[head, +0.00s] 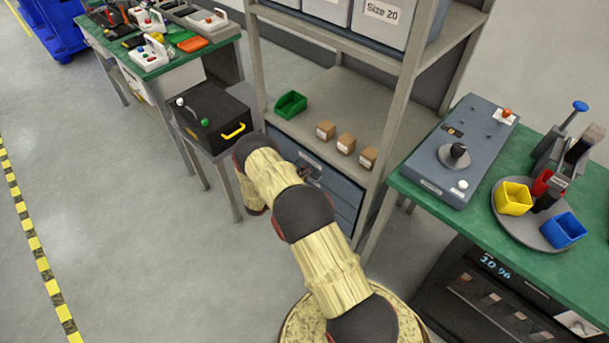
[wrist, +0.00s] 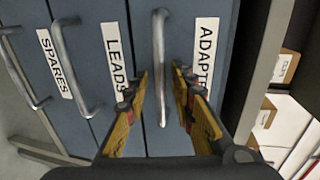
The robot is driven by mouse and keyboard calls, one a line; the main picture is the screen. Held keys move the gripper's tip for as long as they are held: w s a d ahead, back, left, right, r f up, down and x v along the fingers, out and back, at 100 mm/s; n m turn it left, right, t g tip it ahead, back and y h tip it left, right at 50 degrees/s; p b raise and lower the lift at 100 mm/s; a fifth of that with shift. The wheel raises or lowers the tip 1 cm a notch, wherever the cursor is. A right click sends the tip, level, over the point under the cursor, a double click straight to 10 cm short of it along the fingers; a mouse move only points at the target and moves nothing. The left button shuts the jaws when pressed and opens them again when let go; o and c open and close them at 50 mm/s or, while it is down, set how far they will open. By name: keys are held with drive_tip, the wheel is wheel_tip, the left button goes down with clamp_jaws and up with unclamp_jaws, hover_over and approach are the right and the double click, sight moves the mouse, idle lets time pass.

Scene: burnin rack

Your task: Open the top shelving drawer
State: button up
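The top shelving drawer (wrist: 185,115) is blue-grey, looks closed, and bears a label starting "ADAPT". Its silver bar handle (wrist: 160,50) lies between the fingers of my gripper (wrist: 162,82) in the wrist view. My gripper is open, with a gap visible on each side of the handle; I see no clear contact. In the head view, the drawer unit (head: 345,188) is under the shelf, and my gripper (head: 305,173) is at its upper front, partly hidden by my arm.
The "LEADS" (wrist: 113,55) and "SPARES" (wrist: 55,62) drawers lie below, both closed-looking. Small brown boxes (head: 346,143) and a green bin (head: 291,104) sit on the shelf above. A green bench (head: 415,190) stands at right, a black case (head: 212,117) at left. Floor at left is clear.

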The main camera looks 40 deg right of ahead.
drive_tip(key=shift+c, duration=1.2)
drive_tip(key=c, duration=0.4)
clamp_jaws()
